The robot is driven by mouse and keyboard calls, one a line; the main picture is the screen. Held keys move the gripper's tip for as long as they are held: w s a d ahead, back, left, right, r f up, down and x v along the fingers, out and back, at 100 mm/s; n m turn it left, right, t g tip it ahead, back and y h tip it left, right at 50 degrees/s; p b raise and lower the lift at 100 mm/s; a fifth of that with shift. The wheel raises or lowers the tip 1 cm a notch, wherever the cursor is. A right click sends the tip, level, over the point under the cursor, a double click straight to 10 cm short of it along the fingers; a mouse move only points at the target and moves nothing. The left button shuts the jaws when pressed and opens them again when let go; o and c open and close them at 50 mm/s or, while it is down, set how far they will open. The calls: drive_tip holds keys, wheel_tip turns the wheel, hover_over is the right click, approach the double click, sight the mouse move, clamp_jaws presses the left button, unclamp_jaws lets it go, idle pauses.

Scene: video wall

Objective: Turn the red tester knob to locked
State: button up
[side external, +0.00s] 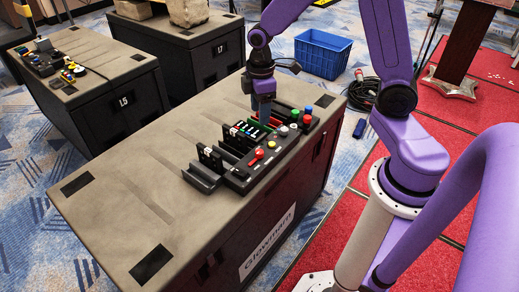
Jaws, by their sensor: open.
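A dark tester panel (240,177) lies on top of the front case, with slots along its left side. A red knob with a lever-like shape (256,156) sits near its front end. A smaller red piece (307,119) is at the far end below a blue one; which red part is the tester knob I cannot tell for sure. The locked mark is too small to read. My gripper (264,114) is open, pointing down over the far left side of the panel, behind the red lever and apart from it. Its fingertips are small and partly hard to see.
Upright boards (211,158) and coloured cards (245,130) stand in the slots beside the knobs. Yellow (272,144) and grey knobs (283,131) line the panel. The front case top (120,190) is clear at left. A blue crate (322,55) stands on the floor behind.

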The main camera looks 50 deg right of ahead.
sight(259, 151)
drive_tip(key=w+d+f, duration=0.1)
drive_tip(key=f, duration=0.5)
drive_tip(key=w+d+f, duration=0.1)
drive_tip(key=f, duration=0.6)
drive_tip(key=d+f, duration=0.1)
drive_tip(key=f, duration=0.5)
drive_tip(key=shift+w+d+f, duration=0.1)
drive_tip(key=shift+w+f, duration=0.1)
drive_tip(key=shift+w, duration=0.2)
